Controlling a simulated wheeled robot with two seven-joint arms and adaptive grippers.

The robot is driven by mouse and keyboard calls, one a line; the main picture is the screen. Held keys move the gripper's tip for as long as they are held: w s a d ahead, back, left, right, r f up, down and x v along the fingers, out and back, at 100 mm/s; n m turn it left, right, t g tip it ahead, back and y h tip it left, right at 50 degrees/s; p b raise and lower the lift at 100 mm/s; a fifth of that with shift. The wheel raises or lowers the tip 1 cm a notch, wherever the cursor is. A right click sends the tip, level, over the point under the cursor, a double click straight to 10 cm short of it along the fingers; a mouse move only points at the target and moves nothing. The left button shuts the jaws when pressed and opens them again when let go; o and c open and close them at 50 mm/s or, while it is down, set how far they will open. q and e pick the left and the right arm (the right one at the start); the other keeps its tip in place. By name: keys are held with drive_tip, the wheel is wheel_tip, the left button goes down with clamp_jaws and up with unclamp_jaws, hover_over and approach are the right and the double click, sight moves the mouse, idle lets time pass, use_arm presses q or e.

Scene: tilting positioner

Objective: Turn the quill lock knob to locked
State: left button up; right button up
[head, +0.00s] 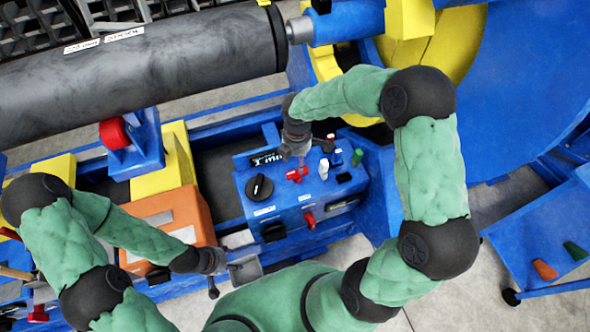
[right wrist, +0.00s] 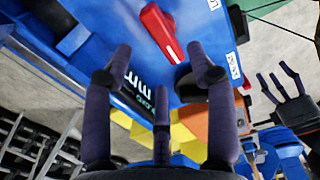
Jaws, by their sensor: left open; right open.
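A blue control box (head: 290,200) in the head view carries several controls. On its top are a round black knob (head: 260,187) with a light pointer mark and a red handle (head: 296,174). The labels are too small to read, so I cannot tell which control is the quill lock knob. My right gripper (head: 296,154) is open and empty just above the red handle. In the right wrist view the red handle (right wrist: 158,30) lies beyond the open fingers (right wrist: 160,62), and a dark knob (right wrist: 184,82) is partly hidden by one finger. My left gripper (head: 226,275) is open, left of the box.
A white lever (head: 323,168) and a green knob (head: 357,157) stand close right of the red handle. A red lever (head: 309,219) sits on the box's front. A large dark roller (head: 150,65) and an orange block (head: 175,222) lie to the left.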

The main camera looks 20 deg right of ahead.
sight(297, 170)
wheel_tip(297, 170, down, 6)
drive_tip(key=shift+f+b, duration=0.1)
drive_tip(key=shift+b, duration=0.85)
clamp_jaws()
